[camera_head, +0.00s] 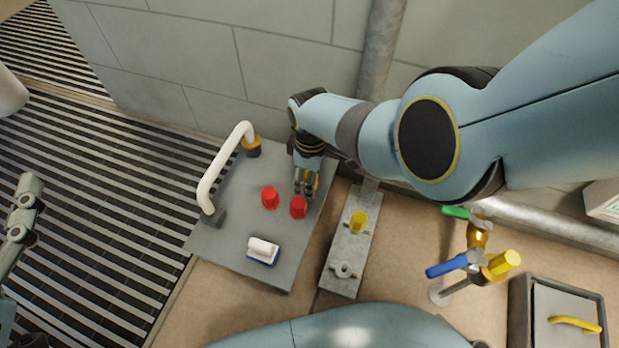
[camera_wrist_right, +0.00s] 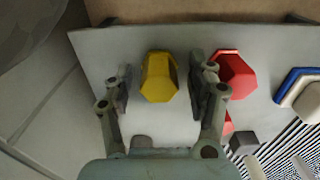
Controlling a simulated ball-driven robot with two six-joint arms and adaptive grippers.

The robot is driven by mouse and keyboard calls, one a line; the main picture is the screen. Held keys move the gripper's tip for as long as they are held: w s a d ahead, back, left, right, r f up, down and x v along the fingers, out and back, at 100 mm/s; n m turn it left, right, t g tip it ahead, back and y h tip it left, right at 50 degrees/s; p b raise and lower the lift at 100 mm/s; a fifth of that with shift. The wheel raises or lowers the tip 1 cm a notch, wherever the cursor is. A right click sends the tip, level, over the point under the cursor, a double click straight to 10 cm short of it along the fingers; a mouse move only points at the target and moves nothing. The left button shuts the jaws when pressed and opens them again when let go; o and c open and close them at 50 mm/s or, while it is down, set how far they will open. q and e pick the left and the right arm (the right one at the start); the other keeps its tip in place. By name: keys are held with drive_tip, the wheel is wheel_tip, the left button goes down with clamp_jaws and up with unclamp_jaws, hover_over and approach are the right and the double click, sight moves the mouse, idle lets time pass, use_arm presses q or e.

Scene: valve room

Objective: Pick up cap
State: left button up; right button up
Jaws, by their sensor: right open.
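A yellow faceted cap (camera_wrist_right: 158,77) stands on the grey plate (camera_wrist_right: 100,42) in the right wrist view. My right gripper (camera_wrist_right: 160,85) is open around it, one finger on each side, with a gap visible on both sides. In the head view my right gripper (camera_head: 306,190) is over the far right part of the plate and mostly hides this cap. Two red caps (camera_head: 269,197) (camera_head: 298,207) stand on the plate nearby. Another yellow cap (camera_head: 358,222) sits on a metal bar. Part of my left gripper (camera_head: 20,220) shows at the left edge; its opening is unclear.
A white-and-blue brush-like block (camera_head: 263,251) lies at the plate's near side. A white curved handle (camera_head: 222,170) rises along its left. Valves with a green (camera_head: 455,212) and a blue handle (camera_head: 446,267) stand at right. The wall is close behind the plate.

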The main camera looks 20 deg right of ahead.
drive_tip(key=c, duration=1)
drive_tip(key=shift+r, duration=0.1)
